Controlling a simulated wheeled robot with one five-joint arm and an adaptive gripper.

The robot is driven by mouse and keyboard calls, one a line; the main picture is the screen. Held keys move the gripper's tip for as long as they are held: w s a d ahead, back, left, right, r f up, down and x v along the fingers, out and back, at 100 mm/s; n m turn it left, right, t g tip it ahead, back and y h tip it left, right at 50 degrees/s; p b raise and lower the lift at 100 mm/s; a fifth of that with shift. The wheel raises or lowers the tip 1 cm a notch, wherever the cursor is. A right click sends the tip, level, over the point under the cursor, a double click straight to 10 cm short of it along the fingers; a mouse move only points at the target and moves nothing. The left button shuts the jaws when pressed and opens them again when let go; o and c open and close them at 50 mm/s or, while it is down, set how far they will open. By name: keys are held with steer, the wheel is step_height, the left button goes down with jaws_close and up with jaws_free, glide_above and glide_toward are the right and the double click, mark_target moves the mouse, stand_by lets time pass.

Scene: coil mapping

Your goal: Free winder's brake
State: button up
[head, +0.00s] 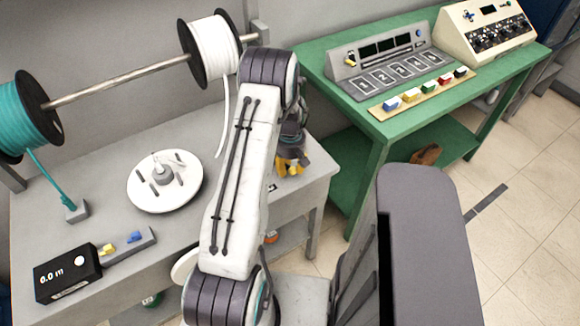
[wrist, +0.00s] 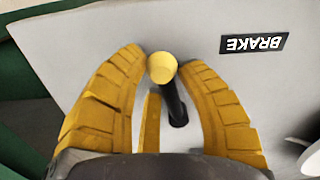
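In the wrist view the winder's brake is a black lever (wrist: 176,105) with a yellow knob (wrist: 163,67), rising from a light grey surface. A black label reading BRAKE (wrist: 253,43) lies to its right, upside down in the picture. My gripper's yellow fingers (wrist: 162,62) stand on both sides of the knob, tips curved in and seeming to touch it. A narrow yellow strip shows below the knob between the fingers; I cannot tell what it is. In the head view my gripper (head: 290,165) is over the grey bench's right end, and the lever is hidden.
The grey bench (head: 105,205) carries a round white winder plate (head: 145,196) and a black length counter (head: 67,274) reading 0.0 m. Teal (head: 25,115) and white (head: 212,45) spools hang on a rod above. A green table (head: 340,95) with a test panel stands right.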

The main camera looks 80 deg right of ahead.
mark_target(296, 163)
jaws_close()
steer(key=shift+d+r+n+b, duration=0.1)
steer(key=shift+d+n+b, duration=0.25)
steer(key=shift+n+b, duration=0.15)
steer(key=d+n+b, duration=0.1)
steer(key=s+d+n+b, duration=0.1)
steer(key=n+b, duration=0.1)
steer(key=d+n, duration=0.1)
steer(key=n+b, duration=0.1)
steer(key=n, duration=0.1)
steer(key=shift+s+d, duration=0.1)
steer(key=shift+d, duration=0.25)
steer(key=n, duration=0.1)
steer(key=d+n+b, duration=0.1)
steer(key=n, duration=0.1)
steer(key=d+n, duration=0.1)
steer(key=shift+w+d+n+b, duration=0.25)
steer(key=shift+w+n+b, duration=0.05)
steer(key=shift+b, duration=0.1)
steer(key=shift+w+d+n, duration=0.4)
steer(key=shift+d+n, duration=0.15)
steer(key=shift+n, duration=0.55)
steer(key=shift+w+d+n, duration=0.35)
steer(key=shift+d+n, duration=0.15)
steer(key=shift+n, duration=0.6)
